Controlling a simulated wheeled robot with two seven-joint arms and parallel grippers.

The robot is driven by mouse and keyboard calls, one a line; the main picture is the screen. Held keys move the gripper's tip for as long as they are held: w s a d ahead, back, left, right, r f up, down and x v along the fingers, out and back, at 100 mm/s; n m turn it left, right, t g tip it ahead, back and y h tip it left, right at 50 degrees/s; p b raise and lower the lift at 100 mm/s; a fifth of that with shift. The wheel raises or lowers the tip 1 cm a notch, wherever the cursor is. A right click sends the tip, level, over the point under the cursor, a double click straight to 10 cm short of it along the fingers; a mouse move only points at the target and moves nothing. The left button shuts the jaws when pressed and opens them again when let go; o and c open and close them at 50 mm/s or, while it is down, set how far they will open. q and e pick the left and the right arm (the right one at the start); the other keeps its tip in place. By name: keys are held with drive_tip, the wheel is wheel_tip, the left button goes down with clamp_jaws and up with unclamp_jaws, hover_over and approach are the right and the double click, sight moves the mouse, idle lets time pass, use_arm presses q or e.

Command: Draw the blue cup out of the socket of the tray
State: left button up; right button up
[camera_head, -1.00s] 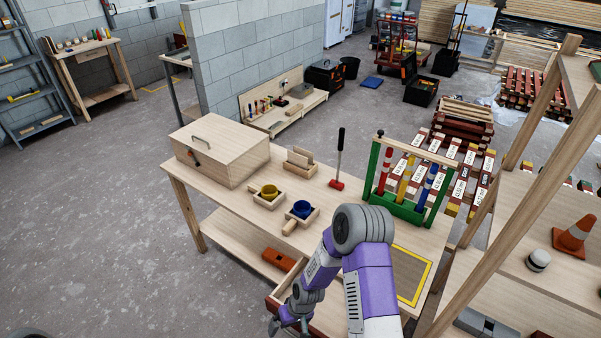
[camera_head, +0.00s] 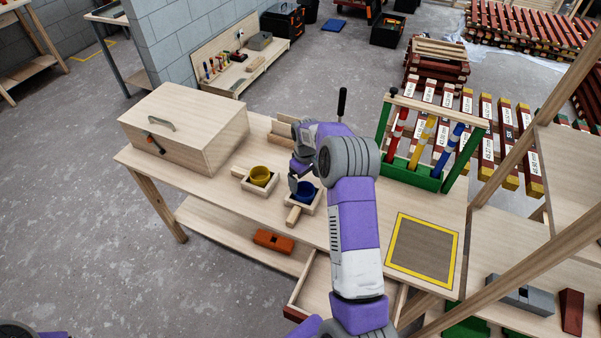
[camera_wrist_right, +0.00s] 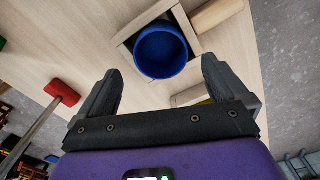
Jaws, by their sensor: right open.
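The blue cup (camera_head: 306,191) sits in the square socket of a small wooden tray (camera_head: 317,203) on the workbench. The tray's stubby handle points toward the front of the bench. In the right wrist view the cup (camera_wrist_right: 161,53) stands upright, seen from above into its hollow, within the tray's square frame (camera_wrist_right: 189,25). My right gripper (camera_head: 298,182) is beside and over the cup, partly hiding it in the head view. In the wrist view my right gripper (camera_wrist_right: 160,70) is open, its fingers apart below the cup in the picture, with nothing between them. My left gripper is out of view.
A yellow cup (camera_head: 260,176) sits in a similar tray to the left. A wooden box (camera_head: 185,128) stands at the bench's left end. A green rack (camera_head: 411,174) with coloured rods stands at the right, behind a yellow-bordered square (camera_head: 424,249). An open drawer juts from the front.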

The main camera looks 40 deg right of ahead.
sight(304, 187)
drive_tip(key=shift+f, duration=2.65)
drive_tip(key=shift+w, duration=0.1)
drive_tip(key=c, duration=1.1)
drive_tip(key=shift+r+p, duration=1.4)
drive_tip(key=shift+r, duration=1.25)
drive_tip(key=shift+r, duration=0.1)
drive_tip(key=shift+r+p, duration=0.95)
drive_tip(key=shift+r, duration=0.45)
